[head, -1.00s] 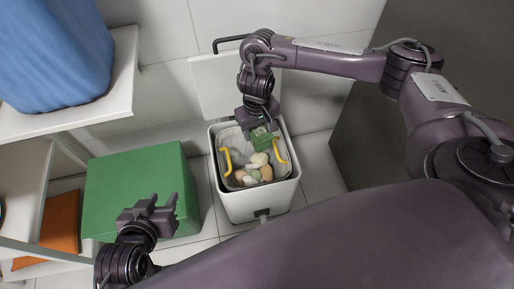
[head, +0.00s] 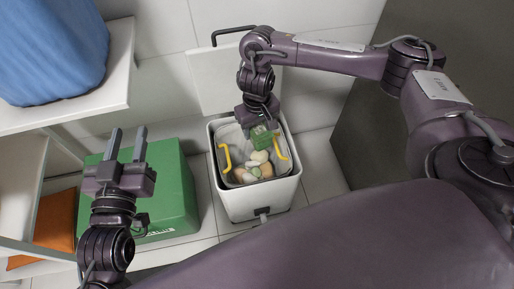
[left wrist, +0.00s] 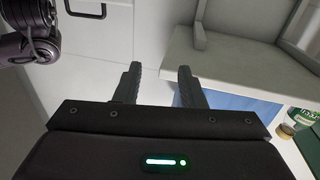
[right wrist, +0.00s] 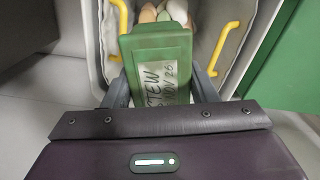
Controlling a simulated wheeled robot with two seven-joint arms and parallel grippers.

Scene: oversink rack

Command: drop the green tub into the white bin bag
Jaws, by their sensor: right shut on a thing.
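The green tub (head: 262,140) is held in my right gripper (head: 259,124), within the bin's mouth as seen from the head. In the right wrist view the tub (right wrist: 158,50) sits between both fingers, with a handwritten white label facing the camera. I cannot tell how far it is above the contents. The white bin bag (head: 224,136) lines the open white bin (head: 250,208); two yellow handles (head: 281,148) show at its sides. Several rounded pale and brown pieces (head: 255,170) lie in the bag. My left gripper (head: 128,135) is open and empty, above the green box.
A green box (head: 170,190) stands left of the bin. An orange item (head: 55,222) lies on a lower shelf. The raised bin lid (head: 225,80) is behind the bin. A dark panel (head: 400,130) stands to the right.

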